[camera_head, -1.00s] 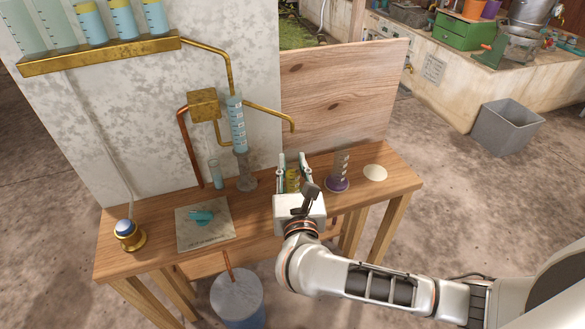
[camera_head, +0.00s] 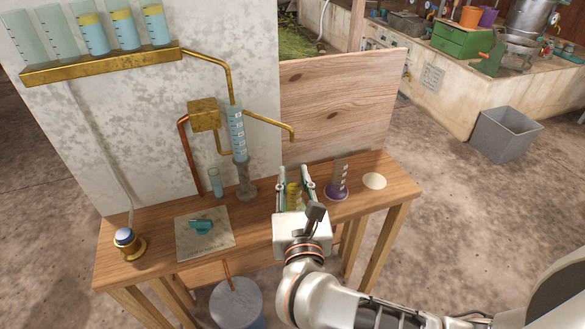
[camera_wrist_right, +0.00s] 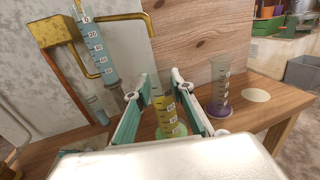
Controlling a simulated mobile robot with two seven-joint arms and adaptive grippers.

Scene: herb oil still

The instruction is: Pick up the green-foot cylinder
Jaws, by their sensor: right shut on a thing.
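The green-foot cylinder (camera_wrist_right: 163,108) is clear with white marks and a yellow-looking body; its green foot shows low between the fingers in the right wrist view. It also shows between the fingers in the head view (camera_head: 293,193). My right gripper (camera_head: 296,176) is shut on it, with one teal-padded finger on each side. I cannot tell whether its foot touches the table. My left gripper is not in view.
The purple-foot cylinder (camera_head: 338,179) stands close to the right, beside a pale disc (camera_head: 374,181). A tall cylinder (camera_head: 246,186) stands left under brass pipes (camera_head: 204,116). A mat (camera_head: 205,240) with a teal item and a brass-based device (camera_head: 130,243) lie further left on the wooden table (camera_head: 160,222).

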